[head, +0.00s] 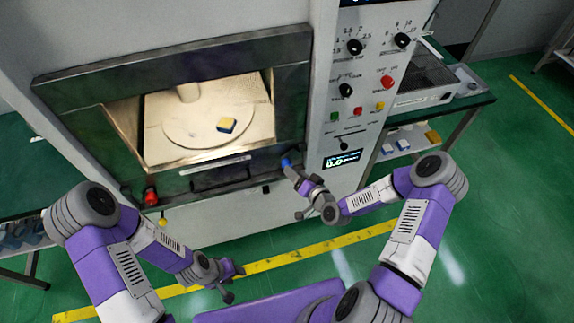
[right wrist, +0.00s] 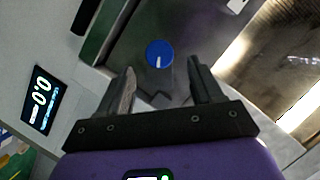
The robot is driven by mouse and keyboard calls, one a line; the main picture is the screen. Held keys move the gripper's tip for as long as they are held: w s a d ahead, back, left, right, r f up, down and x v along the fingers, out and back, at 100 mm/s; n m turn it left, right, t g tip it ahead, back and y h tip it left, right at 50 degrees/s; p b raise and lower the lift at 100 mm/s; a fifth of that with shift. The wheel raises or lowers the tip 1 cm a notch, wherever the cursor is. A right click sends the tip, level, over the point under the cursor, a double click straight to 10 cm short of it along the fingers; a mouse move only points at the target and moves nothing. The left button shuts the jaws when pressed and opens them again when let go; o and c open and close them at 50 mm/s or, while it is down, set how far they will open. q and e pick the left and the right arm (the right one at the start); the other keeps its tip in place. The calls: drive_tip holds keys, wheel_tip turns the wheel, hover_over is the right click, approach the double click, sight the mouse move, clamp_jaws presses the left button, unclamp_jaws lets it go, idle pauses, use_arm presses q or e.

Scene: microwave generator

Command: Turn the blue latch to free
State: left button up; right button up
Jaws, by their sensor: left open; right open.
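The blue latch (head: 285,162) is a small round knob at the lower right corner of the microwave door frame. It also shows in the right wrist view (right wrist: 159,54), with a white mark pointing towards the bottom of that picture. My right gripper (head: 291,174) is open at the latch. In the right wrist view my right gripper's fingers (right wrist: 161,72) lie to either side of the latch, which appears just beyond the fingertips; contact cannot be told. My left gripper (head: 232,280) is open and empty, low in front of the machine, well away from the latch.
A red knob (head: 151,196) sits at the door frame's lower left. The lit chamber holds a round plate (head: 180,135) with a yellow and blue block (head: 226,125). A control panel (head: 365,85) and display (head: 343,159) stand right of the door. Green floor lies in front.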

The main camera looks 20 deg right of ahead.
sight(291, 159)
drive_tip(key=x, duration=0.6)
drive_tip(key=shift+w+a+f, duration=0.1)
drive_tip(key=shift+w+a, duration=0.05)
drive_tip(key=c, duration=1)
